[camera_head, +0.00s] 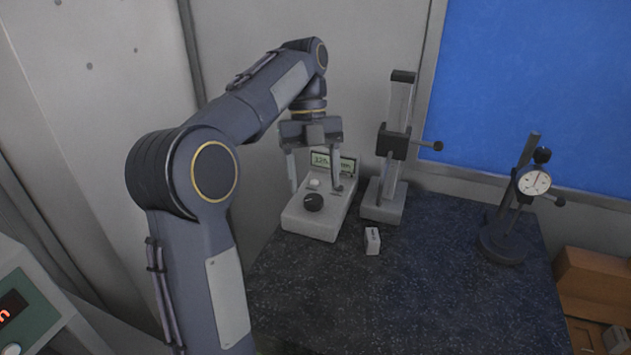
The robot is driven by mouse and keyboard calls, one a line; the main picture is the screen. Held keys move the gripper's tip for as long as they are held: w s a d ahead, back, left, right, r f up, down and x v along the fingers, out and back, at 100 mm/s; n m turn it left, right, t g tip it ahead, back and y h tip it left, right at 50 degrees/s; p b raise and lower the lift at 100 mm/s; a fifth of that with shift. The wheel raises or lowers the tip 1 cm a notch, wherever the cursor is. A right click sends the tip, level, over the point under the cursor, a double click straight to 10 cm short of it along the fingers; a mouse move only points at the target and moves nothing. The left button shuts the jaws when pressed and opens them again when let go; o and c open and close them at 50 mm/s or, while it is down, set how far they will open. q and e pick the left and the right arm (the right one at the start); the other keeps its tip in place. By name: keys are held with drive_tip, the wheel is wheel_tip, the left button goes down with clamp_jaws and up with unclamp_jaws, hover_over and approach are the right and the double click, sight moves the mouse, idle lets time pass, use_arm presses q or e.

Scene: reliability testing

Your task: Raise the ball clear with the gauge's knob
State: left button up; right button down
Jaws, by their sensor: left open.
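A dial gauge (534,181) with a white round face sits on a dark post stand at the right of the bench. A black round knob (542,155) is at its top. Its lower end is too small to make out, and I cannot pick out a separate ball. My left gripper (314,186) is open and points down over a pale instrument (322,222) with a green display (335,162). Its fingers are apart above and behind the instrument's black dial (313,202), with nothing seen between them. The gripper is far left of the dial gauge. My right gripper is out of view.
A column stand (398,120) with a dark carriage and side handle (438,146) stands right of my gripper. The dark speckled bench top (430,290) is clear in front.

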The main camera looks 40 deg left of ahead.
use_arm(q)
drive_tip(key=s+d+r, duration=0.2)
drive_tip(key=s+d, duration=0.2)
drive_tip(key=s, duration=0.1)
drive_tip(key=shift+d+r, duration=0.15)
drive_tip(key=shift+r, duration=0.25)
idle(0.4)
